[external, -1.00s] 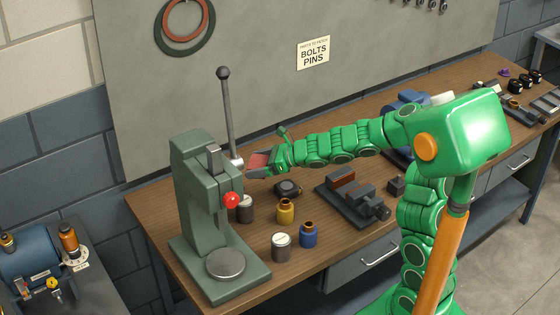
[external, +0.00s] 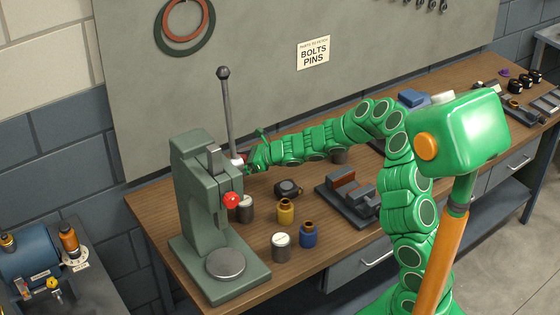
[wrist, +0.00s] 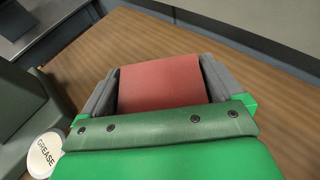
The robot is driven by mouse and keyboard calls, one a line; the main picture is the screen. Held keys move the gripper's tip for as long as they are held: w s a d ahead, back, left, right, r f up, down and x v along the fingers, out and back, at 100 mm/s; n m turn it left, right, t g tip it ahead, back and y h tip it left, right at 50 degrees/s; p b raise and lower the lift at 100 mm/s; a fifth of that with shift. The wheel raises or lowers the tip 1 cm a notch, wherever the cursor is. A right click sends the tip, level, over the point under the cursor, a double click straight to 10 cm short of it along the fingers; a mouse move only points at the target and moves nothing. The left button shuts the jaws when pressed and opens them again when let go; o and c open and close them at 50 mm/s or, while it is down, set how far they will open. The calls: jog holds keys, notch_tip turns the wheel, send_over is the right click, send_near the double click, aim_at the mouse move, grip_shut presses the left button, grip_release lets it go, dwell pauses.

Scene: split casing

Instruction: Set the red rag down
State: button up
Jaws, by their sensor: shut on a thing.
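The red rag (wrist: 160,82) sits between the two grey fingers of my gripper (wrist: 160,88) in the wrist view, and the jaws are shut on it. The wooden bench top (wrist: 255,75) shows beyond and around it. In the external view my gripper (external: 246,165) is over the back of the bench, close behind and right of the green press (external: 190,200). The rag is mostly hidden there. I cannot tell whether the rag touches the bench.
The press lever (external: 227,110) rises close to my gripper. A grease tin (wrist: 43,155) stands at lower left in the wrist view. Bare wood surrounds the gripper's far side.

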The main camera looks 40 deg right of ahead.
jog(key=shift+w+a+f, duration=0.15)
jog(key=shift+w+f, duration=0.8)
jog(key=shift+f, duration=0.15)
jog(key=shift+w+a+f, duration=0.15)
jog(key=shift+w+f, duration=0.75)
jog(key=shift+f, duration=1.7)
jog(key=shift+f, duration=0.1)
jog(key=o, duration=0.7)
jog(key=v, duration=0.9)
jog(key=shift+s+d+r, duration=0.15)
jog(key=shift+d+r, duration=0.05)
jog(key=shift+d, duration=0.1)
jog(key=shift+v, duration=1.2)
